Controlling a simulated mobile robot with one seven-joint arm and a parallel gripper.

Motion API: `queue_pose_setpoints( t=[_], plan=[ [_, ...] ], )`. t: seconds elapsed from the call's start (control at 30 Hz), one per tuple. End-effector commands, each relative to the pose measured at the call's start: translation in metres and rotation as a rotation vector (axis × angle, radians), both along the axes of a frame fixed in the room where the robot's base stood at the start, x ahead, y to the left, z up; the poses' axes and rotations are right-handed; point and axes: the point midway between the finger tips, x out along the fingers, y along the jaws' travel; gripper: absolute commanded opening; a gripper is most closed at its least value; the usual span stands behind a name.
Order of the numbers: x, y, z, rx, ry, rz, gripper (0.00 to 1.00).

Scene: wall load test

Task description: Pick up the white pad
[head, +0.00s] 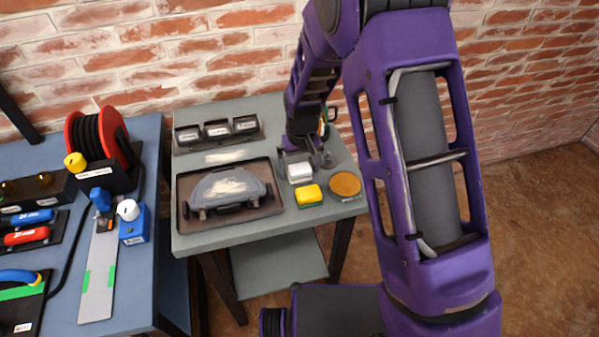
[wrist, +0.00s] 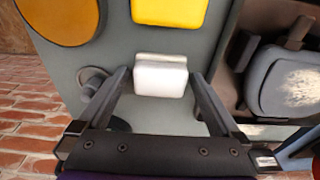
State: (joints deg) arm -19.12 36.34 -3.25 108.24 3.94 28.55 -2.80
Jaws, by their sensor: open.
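The white pad (head: 300,173) is a small block on the grey table. In the head view it sits just behind the yellow sponge. In the wrist view the white pad (wrist: 160,78) shows between the fingertips of my gripper (wrist: 159,76), with a narrow gap on each side. My gripper (head: 306,158) is open and empty, low over the table at the pad. How far the fingertips reach down beside the pad is hard to tell. Part of my gripper is hidden in the head view.
A yellow block (head: 309,195) and a round orange-brown disc (head: 345,185) lie close to the pad. A dark tray (head: 268,209) with a grey tool (head: 228,188) lies to the left. A black three-part holder (head: 217,131) stands farther back. A brick wall (head: 215,50) rises behind.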

Motion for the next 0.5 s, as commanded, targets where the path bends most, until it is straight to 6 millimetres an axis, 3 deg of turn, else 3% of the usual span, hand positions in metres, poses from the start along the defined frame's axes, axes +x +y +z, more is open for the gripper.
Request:
queue_pose_setpoints(
  t=[0.1,0.5],
  plan=[
    [0.0000,0.0000,0.0005,0.000,0.000,0.000,1.00],
    [-0.0001,0.0000,0.0007,0.000,0.000,0.000,0.28]
  ],
)
